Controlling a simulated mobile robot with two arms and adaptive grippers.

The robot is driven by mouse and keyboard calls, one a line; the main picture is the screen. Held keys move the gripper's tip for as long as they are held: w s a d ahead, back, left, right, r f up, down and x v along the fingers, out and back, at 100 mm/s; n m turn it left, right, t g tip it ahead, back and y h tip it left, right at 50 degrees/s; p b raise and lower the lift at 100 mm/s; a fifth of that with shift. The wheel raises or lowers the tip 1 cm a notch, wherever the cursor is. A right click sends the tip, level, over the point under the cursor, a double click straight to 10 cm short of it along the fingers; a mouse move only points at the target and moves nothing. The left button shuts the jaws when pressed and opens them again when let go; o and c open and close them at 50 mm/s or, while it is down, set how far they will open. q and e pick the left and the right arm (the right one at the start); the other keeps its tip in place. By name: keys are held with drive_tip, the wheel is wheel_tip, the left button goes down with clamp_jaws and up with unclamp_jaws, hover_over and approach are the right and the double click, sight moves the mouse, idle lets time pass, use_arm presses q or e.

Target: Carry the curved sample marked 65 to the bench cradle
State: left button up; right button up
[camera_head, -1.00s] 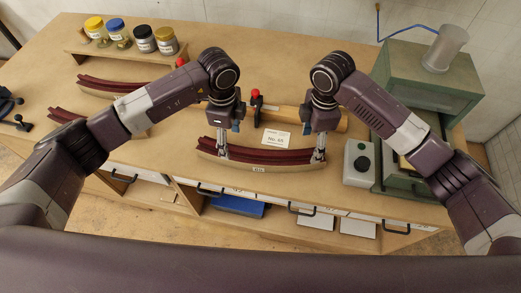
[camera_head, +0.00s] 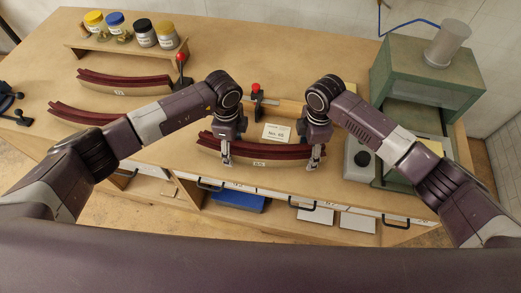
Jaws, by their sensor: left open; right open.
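The curved dark red sample (camera_head: 270,151) lies at the front middle of the bench on a pale curved wooden support (camera_head: 242,159), whose front label seems to read 65. A card reading No. 65 (camera_head: 276,133) stands behind it. My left gripper (camera_head: 226,160) is open at the sample's left part, fingers pointing down. My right gripper (camera_head: 314,162) is open at its right end, also pointing down. The fingers overlap the sample's front edge in the picture; I cannot tell whether they touch it. The grippers hide parts of both ends.
Two more curved red samples lie to the left, one at the back (camera_head: 124,82) and one nearer (camera_head: 84,113). Jars stand on a wooden shelf (camera_head: 128,49) at the back left. A green machine (camera_head: 424,77) stands at the right. A red-knobbed clamp (camera_head: 257,92) stands behind the card.

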use_arm(q)
drive_tip(key=shift+c, duration=0.5)
use_arm(e)
drive_tip(key=shift+c, duration=0.5)
use_arm(q)
clamp_jaws()
use_arm(e)
clamp_jaws()
use_arm(q)
drive_tip(key=shift+r, duration=0.15)
use_arm(e)
drive_tip(key=shift+r, duration=0.2)
